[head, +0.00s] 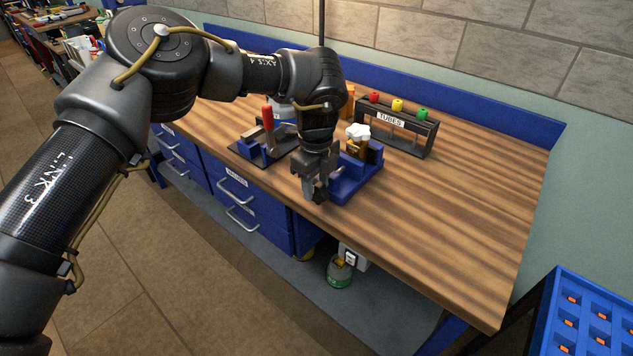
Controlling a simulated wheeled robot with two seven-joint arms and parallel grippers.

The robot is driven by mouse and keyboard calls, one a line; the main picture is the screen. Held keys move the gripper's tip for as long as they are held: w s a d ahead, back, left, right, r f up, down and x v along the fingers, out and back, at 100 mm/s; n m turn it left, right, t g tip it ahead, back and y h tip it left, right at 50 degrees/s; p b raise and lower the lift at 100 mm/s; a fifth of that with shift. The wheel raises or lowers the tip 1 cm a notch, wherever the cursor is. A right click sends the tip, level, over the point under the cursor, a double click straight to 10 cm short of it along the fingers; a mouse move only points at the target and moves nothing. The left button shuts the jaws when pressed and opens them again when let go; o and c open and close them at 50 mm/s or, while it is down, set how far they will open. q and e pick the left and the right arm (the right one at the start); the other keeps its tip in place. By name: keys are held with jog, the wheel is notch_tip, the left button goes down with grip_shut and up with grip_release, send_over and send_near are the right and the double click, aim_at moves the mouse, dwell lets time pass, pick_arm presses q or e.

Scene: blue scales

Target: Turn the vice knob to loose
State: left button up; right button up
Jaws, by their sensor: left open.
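A blue vice (352,186) stands near the front edge of the wooden bench, just right of my left gripper. A white star-shaped knob (357,131) shows on top of an amber part at the vice's back. My left gripper (317,196) points down at the vice's left front side. It is open, and I see nothing held between its fingers. The gripper and wrist hide the vice's left part. I cannot tell whether the gripper touches the vice. My right gripper is not in view.
A fixture with a red handle (267,117) stands left of my wrist. A rack labelled TUBES (391,119) with red, yellow and green caps stands behind the vice. The bench's right part (470,205) is clear. A blue compartment tray (590,318) is at lower right.

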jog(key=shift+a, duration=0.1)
pick_arm(q)
grip_shut()
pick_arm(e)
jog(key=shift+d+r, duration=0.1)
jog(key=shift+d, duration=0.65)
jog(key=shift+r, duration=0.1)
pick_arm(q)
jog(key=shift+w+a+g+h+p, duration=0.1)
jog(key=shift+a+g+h+p, duration=0.05)
jog(key=shift+g+h+p, duration=0.35)
jog(key=shift+w+a+g+h+p, duration=0.2)
jog(key=shift+g+h+p, duration=0.3)
jog(key=shift+h+p, duration=0.35)
jog(key=shift+f+g+h, duration=0.1)
jog(key=shift+g+h, duration=0.3)
jog(key=shift+h, duration=0.15)
jog(key=shift+w+a+f+g+h, duration=0.1)
jog(key=shift+g+h, duration=0.2)
jog(key=shift+h, duration=0.15)
jog(key=shift+w+a+f+g+h, duration=0.1)
jog(key=shift+g+h, duration=0.2)
jog(key=shift+h, duration=0.15)
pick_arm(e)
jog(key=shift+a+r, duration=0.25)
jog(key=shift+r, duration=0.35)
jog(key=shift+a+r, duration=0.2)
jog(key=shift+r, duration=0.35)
